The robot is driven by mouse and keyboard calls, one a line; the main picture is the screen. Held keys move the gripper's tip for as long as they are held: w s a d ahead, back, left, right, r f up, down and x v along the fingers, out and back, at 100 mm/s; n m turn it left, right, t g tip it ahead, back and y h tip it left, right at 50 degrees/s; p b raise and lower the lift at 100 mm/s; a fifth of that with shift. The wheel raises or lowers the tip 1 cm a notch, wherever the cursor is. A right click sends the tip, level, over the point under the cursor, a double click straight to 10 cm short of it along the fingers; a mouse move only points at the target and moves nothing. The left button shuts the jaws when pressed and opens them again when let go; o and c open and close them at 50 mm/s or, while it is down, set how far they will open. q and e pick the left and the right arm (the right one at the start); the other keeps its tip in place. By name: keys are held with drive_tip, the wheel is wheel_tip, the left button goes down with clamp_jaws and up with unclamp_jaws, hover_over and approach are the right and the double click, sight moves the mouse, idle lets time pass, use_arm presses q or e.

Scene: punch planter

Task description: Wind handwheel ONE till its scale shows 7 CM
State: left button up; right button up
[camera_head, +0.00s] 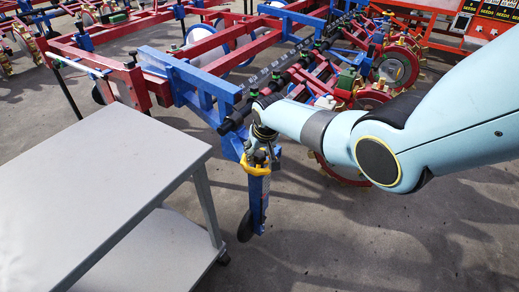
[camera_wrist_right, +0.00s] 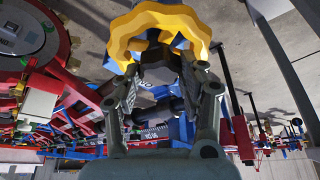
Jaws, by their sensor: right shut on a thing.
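A yellow lobed handwheel (camera_head: 256,169) sits at the top of a blue upright post (camera_head: 258,201) at the near end of the planter's frame. My right gripper (camera_head: 262,154) comes down on it from above and is shut at the wheel. In the right wrist view the handwheel (camera_wrist_right: 158,28) fills the top middle, with the fingers of my right gripper (camera_wrist_right: 165,72) on either side of its hub. I cannot tell whether this wheel is marked ONE. Its scale cannot be read in either view. My left gripper is not in view.
A grey table (camera_head: 95,185) with a lower shelf stands at the left, close to the post. A black bar (camera_head: 268,92) and row units with red wheels (camera_head: 398,66) lie behind and right of my right arm. Bare floor (camera_head: 330,240) is in front.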

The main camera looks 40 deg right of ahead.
drive_tip(key=shift+m, duration=0.6)
drive_tip(key=o, duration=1.2)
drive_tip(key=v, duration=1.2)
drive_tip(key=shift+w+a, duration=0.1)
drive_tip(key=shift+a, duration=0.1)
